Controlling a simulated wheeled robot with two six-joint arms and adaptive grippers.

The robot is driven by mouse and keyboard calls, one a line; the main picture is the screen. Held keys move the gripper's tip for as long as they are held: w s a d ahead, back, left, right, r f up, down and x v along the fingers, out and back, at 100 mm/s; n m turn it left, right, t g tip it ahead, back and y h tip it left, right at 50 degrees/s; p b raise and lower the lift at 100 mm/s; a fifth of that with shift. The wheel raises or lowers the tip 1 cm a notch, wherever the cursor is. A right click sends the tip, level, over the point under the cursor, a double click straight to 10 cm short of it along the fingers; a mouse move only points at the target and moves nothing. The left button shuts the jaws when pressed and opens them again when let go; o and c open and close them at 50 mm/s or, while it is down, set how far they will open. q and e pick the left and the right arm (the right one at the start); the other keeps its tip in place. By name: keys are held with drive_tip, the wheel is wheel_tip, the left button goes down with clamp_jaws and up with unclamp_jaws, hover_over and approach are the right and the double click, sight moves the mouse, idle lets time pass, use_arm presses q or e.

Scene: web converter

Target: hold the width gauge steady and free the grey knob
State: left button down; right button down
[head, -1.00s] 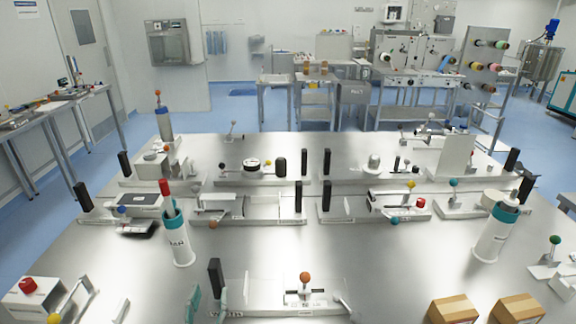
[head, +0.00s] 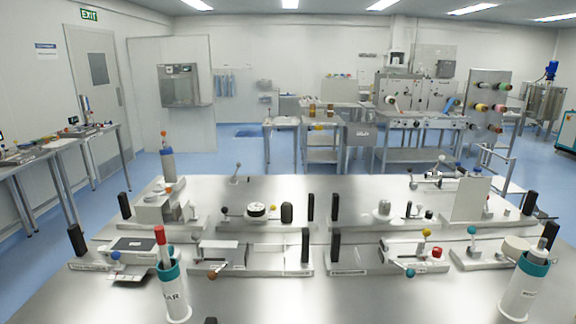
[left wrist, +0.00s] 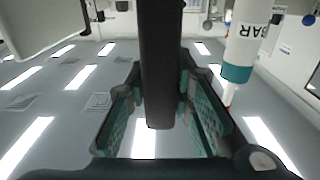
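My left gripper (left wrist: 161,72) has its teal-padded fingers on both sides of an upright black post (left wrist: 160,45), which fills the space between the fingertips. In the head view only a dark tip, seemingly this post's top (head: 210,320), shows at the bottom edge; its fixture is out of view. I cannot read which fixture is the width gauge. A pale grey rounded knob (head: 384,207) stands on a back-row fixture; I cannot tell if it is the grey knob. My right gripper is not in view.
A white labelled canister (head: 175,297) with a teal rim and red-tipped rod stands front left; its inverted image (left wrist: 247,35) is close beside the left fingers. Another canister (head: 520,295) stands front right. Fixtures with black posts fill two rows. The front middle metal tabletop (head: 350,298) is clear.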

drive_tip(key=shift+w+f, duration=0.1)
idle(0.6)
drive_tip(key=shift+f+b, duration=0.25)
drive_tip(key=shift+b, duration=0.05)
idle(0.3)
idle(0.6)
